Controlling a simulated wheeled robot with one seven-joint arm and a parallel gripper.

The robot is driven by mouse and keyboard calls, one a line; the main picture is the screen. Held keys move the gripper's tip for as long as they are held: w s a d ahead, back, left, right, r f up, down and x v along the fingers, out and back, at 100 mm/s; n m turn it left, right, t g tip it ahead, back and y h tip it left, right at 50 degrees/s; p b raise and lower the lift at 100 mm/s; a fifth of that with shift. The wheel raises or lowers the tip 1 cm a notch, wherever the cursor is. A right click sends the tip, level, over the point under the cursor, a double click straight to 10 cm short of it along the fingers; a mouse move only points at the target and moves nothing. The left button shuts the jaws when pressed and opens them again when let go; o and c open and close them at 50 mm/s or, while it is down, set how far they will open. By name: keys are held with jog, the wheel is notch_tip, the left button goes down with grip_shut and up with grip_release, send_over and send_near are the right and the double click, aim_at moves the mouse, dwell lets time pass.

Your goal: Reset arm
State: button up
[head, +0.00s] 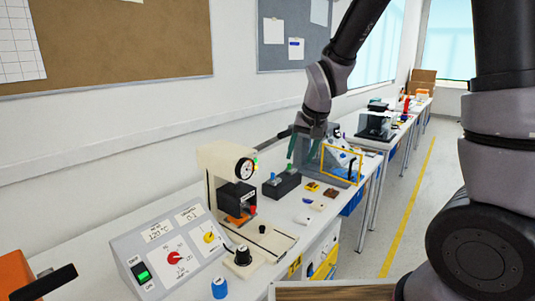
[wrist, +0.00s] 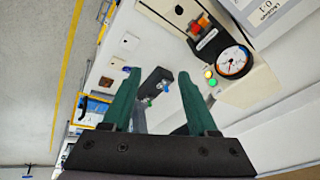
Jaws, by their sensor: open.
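My gripper (head: 293,148) is raised above the bench in the head view, with its green fingers pointing down. In the wrist view my gripper (wrist: 160,74) has its two green fingers wide apart with nothing held between them. A grey control panel (head: 120,243) with a red rotary knob (head: 174,258), a yellow knob (head: 209,238) and a green rocker switch (head: 142,274) sits at the near left, well away from the gripper. The rotary knobs do not show clearly in the wrist view.
A cream press with a dial (head: 222,160) stands left of the gripper; its dial (wrist: 233,61) shows in the wrist view. A black box with small levers (head: 282,186) and a clear case with an orange frame (head: 341,163) stand nearby. The bench (head: 75,262) runs along a white wall.

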jog(key=s+d+r+m+t, duration=0.2)
jog(key=s+d+r+t, duration=0.1)
jog(key=s+d+r, duration=1.2)
notch_tip(320, 180, up, 4)
jog(key=shift+s+d+f+m, duration=0.25)
jog(key=shift+s+d+m, duration=0.05)
jog(key=shift+s, duration=0.65)
